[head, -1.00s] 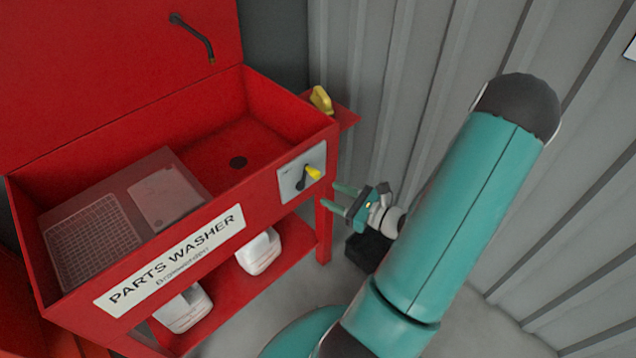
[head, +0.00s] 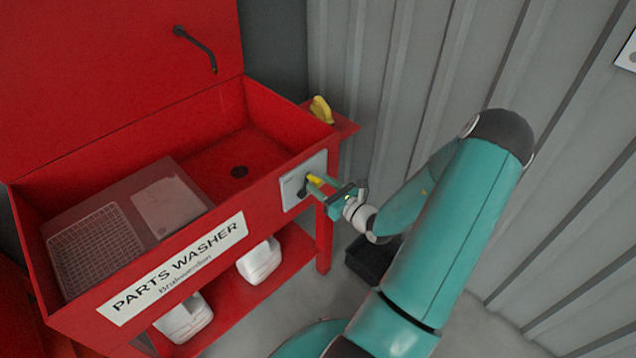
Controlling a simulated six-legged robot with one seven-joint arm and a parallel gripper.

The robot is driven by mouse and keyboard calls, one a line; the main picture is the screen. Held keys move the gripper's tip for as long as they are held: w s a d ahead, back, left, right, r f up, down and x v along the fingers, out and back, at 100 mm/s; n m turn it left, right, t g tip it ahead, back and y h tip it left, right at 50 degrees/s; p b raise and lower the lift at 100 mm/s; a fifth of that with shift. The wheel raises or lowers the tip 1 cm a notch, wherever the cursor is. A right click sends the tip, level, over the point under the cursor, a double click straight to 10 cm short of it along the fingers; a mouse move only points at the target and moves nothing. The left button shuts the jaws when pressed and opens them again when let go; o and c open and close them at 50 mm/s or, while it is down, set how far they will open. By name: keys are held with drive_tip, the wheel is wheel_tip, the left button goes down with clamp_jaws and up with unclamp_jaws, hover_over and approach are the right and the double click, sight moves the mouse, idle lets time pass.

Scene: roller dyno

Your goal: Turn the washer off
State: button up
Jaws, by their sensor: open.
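The red parts washer (head: 275,222) stands at the left in the head view, with its lid raised. A pale grey switch plate (head: 291,190) is on the right end of its front face. A yellow-tipped switch handle (head: 315,180) sticks out from the plate. My gripper (head: 322,187) is open at the plate, its fingers pointing left around or beside the handle. I cannot tell whether the fingers touch it. The fingers hide part of the handle and its dark base.
A yellow object (head: 321,109) sits on the washer's right side shelf. White jugs (head: 259,262) stand on the lower shelf. A black box (head: 372,262) is on the floor below my gripper. A corrugated grey wall (head: 420,80) closes off the back and right.

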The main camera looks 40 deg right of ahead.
drive_tip(key=shift+w, duration=0.9)
clamp_jaws()
drive_tip(key=shift+a+r+n, duration=0.2)
drive_tip(key=shift+a+n, duration=0.95)
drive_tip(key=shift+n, duration=0.55)
unclamp_jaws()
drive_tip(key=shift+s, duration=0.1)
drive_tip(key=s, duration=1.3)
drive_tip(key=shift+s+d, duration=0.2)
drive_tip(key=shift+s, duration=0.2)
